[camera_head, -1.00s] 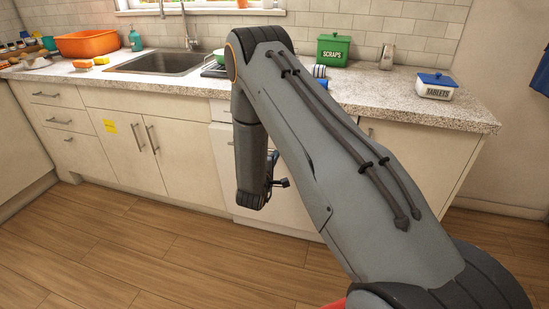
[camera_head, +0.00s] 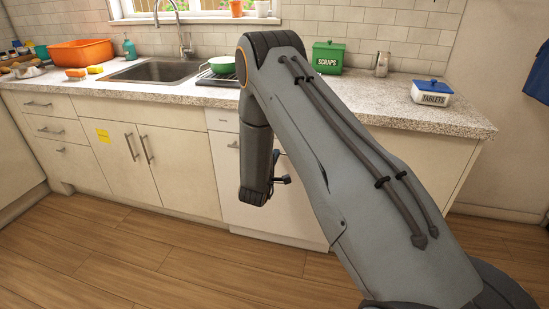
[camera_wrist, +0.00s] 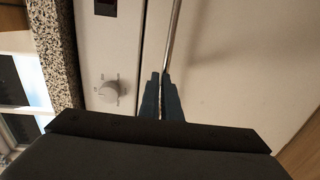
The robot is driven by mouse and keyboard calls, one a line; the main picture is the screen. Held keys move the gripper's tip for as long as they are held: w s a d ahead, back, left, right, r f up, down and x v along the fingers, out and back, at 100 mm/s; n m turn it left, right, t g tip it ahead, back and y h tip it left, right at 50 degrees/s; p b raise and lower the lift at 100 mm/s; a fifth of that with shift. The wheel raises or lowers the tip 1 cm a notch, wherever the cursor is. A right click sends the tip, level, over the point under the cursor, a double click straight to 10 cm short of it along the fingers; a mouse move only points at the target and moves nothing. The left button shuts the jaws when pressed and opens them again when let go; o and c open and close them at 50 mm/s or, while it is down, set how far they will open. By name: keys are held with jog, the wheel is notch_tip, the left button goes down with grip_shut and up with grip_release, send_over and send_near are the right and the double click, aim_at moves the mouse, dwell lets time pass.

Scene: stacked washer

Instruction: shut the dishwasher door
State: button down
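The dishwasher is the white front under the counter, with a control strip (camera_head: 222,120) above its door (camera_head: 224,175). The door looks upright and about flush with the cabinets; my arm hides much of it, so a small gap cannot be ruled out. In the wrist view the pale door (camera_wrist: 240,70) fills the right side, with a metal handle bar (camera_wrist: 173,32) and a knob (camera_wrist: 110,90) on the strip. My gripper (camera_wrist: 161,76) has its fingers close together at the lower end of the bar. Whether they touch it is unclear. In the head view my gripper (camera_head: 280,180) is mostly hidden by my arm.
A speckled counter (camera_head: 390,112) runs above, with a sink (camera_head: 160,72), a green bowl (camera_head: 222,65), a green scraps bin (camera_head: 327,57) and a tablets box (camera_head: 431,93). Cabinets (camera_head: 120,160) stand left of the dishwasher. The wooden floor (camera_head: 130,250) in front is clear.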

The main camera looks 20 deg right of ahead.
jog(key=s+a+r+m+g+y+p, duration=0.1)
jog(key=s+a+r+m+g+y, duration=0.25)
jog(key=s+a, duration=0.45)
jog(key=s+a+r+m+g+y+p, duration=0.1)
jog(key=s+a+r+m+g+y, duration=0.3)
jog(key=s, duration=0.7)
jog(key=s+d+r+m+g, duration=0.1)
jog(key=s+r+g, duration=0.1)
jog(key=s, duration=0.6)
jog(key=s+d+r+m+g+y, duration=0.1)
jog(key=s+d+r+g, duration=0.1)
jog(key=s, duration=0.7)
jog(key=s+d+r+m+g, duration=0.1)
jog(key=s+r, duration=0.3)
jog(key=s, duration=0.5)
jog(key=shift+d+r+m+g+p, duration=0.35)
jog(key=shift+m+g+p, duration=0.15)
jog(key=shift+g, duration=0.25)
